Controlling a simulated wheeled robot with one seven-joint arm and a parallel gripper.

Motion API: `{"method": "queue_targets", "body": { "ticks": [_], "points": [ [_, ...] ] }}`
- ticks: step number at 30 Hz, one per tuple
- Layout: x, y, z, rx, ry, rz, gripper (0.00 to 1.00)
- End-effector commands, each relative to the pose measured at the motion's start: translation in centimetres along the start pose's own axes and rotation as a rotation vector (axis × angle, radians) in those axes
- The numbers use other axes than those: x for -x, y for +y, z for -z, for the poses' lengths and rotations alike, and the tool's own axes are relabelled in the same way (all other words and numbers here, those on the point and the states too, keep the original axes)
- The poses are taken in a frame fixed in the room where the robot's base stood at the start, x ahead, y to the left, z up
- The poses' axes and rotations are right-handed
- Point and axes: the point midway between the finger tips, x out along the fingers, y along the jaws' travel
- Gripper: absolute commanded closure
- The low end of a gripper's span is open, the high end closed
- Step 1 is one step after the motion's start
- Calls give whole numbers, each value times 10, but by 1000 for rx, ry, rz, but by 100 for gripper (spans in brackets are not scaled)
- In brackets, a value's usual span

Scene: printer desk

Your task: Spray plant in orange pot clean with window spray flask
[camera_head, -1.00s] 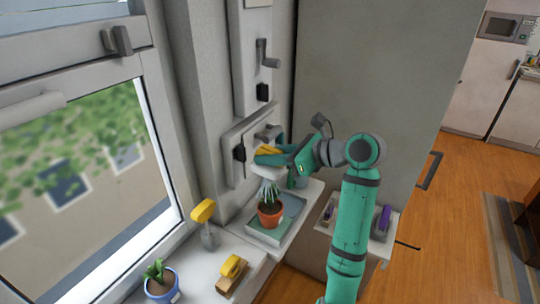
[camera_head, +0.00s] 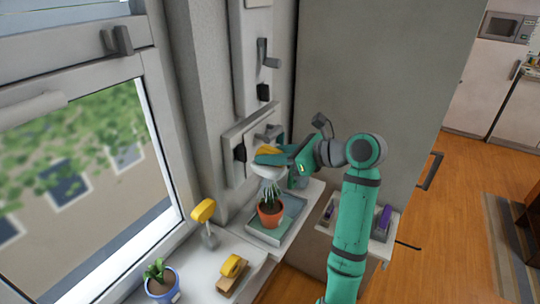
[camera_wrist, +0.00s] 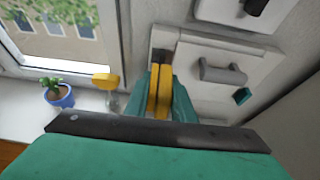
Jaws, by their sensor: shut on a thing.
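The plant in the orange pot (camera_head: 271,213) stands upright on a pale grey-green tray. My gripper (camera_head: 267,152) is above it, close to the wall panel. It is shut on a pale rounded thing (camera_head: 268,172) that hangs just over the leaves and is mostly hidden, so I cannot tell what it is. In the wrist view my gripper's yellow fingers (camera_wrist: 159,88) are close together. A yellow-topped thing with a greyish body (camera_head: 203,212), possibly a spray flask, stands on the window sill. It also shows in the wrist view (camera_wrist: 107,82).
A plant in a blue pot (camera_head: 161,281) and a yellow-handled brush (camera_head: 231,270) are at the front of the sill. The wall panel (camera_head: 240,150) with its grey handle is behind my gripper. A shelf with a purple thing (camera_head: 384,218) is at right.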

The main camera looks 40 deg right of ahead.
Motion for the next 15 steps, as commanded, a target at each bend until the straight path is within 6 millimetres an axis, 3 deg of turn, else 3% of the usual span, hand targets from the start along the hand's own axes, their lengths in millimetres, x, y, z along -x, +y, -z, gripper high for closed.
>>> {"method": "queue_targets", "body": {
  "ticks": [15],
  "points": [
    [1,-23,-2,1,-1,1,100]
  ]
}}
